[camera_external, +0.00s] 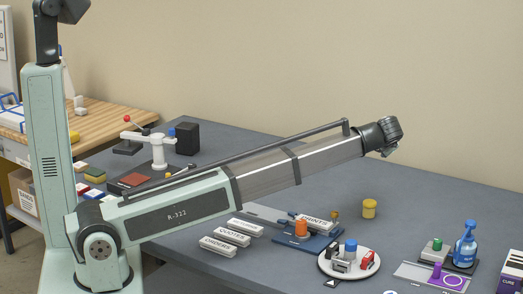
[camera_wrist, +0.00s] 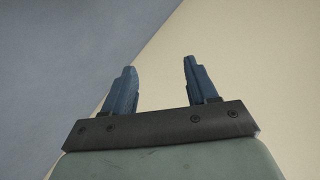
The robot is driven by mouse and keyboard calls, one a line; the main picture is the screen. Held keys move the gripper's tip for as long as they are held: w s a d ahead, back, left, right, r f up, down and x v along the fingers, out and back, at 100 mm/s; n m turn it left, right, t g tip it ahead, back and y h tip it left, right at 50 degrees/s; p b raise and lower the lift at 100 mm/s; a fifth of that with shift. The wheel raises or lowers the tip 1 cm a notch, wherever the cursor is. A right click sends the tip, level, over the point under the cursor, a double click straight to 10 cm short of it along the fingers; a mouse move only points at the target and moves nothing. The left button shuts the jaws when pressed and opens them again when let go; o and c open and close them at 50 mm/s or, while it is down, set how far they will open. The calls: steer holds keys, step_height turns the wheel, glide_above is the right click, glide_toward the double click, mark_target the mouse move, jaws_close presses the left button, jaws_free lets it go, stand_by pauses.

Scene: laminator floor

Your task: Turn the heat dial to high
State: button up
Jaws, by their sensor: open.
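I cannot make out a heat dial or its high mark in either view. My gripper (camera_external: 388,151) is at the end of the outstretched arm, high above the grey table and apart from everything on it. In the wrist view my gripper (camera_wrist: 159,66) shows two blue fingers spread apart with nothing between them. Only a plain grey area and a plain beige area lie beyond the fingers.
A round white tray (camera_external: 347,275) with small items stands at the table's front. Left of it are an orange cylinder (camera_external: 301,229) and white labelled boxes (camera_external: 231,237). A yellow pot (camera_external: 369,208) and a blue spray bottle (camera_external: 465,246) stand to the right. The table's back right is clear.

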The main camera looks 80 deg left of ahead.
steer(key=s+a+n+g+h, duration=0.2)
steer(key=s+a+n+g, duration=0.15)
steer(key=s+a, duration=0.9)
steer(key=n+h, duration=0.9)
steer(key=n, duration=0.1)
glide_above(192, 165)
steer(key=shift+t, duration=0.25)
step_height(192, 165, down, 13)
steer(key=shift+a, duration=0.1)
steer(key=shift+c, duration=0.3)
steer(key=c, duration=1)
steer(key=shift+m, duration=0.25)
